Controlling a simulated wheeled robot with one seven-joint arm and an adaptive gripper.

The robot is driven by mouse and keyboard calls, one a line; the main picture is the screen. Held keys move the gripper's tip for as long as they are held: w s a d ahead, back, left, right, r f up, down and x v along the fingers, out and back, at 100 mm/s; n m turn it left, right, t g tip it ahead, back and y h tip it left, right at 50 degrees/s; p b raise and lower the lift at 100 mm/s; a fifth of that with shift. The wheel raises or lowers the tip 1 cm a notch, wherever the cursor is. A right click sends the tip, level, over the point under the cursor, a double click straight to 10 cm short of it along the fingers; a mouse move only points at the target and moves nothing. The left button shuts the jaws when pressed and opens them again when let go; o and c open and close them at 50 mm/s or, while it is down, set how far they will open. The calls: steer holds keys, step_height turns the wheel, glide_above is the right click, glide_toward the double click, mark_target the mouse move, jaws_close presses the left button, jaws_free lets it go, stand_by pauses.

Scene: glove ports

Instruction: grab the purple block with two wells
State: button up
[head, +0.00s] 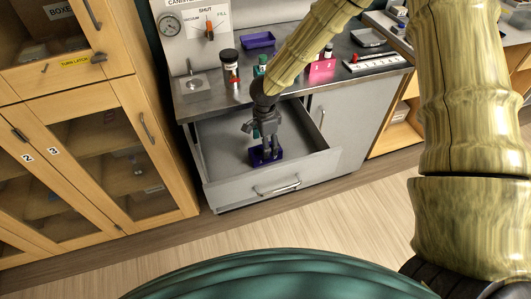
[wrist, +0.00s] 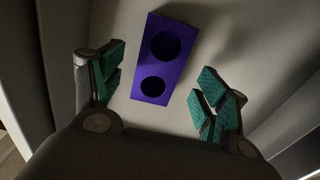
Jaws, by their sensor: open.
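The purple block (wrist: 151,64) with two round wells lies on the floor of an open drawer. In the wrist view it sits between and slightly ahead of my gripper's (wrist: 162,88) two green-padded fingers, with a gap on each side. My gripper is open and holds nothing. In the head view my gripper (head: 266,149) points down into the drawer, right over the purple block (head: 257,161), and hides part of it. I cannot tell the exact height gap between the fingertips and the block.
The open drawer's (head: 270,186) walls surround my gripper. On the counter above stand a dark-capped jar (head: 230,66), a purple tray (head: 258,40), a pink block (head: 321,71) and a white rack (head: 378,61). Wooden cabinets (head: 92,125) stand at left. The drawer floor around the block is mostly clear.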

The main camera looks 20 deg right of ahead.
mark_target(255, 153)
steer(key=shift+d+f+p, duration=0.1)
steer(key=shift+f+p, duration=0.4)
steer(key=shift+f, duration=1.65)
steer(key=c, duration=1.5)
steer(key=shift+c, duration=0.6)
steer(key=shift+r, duration=0.2)
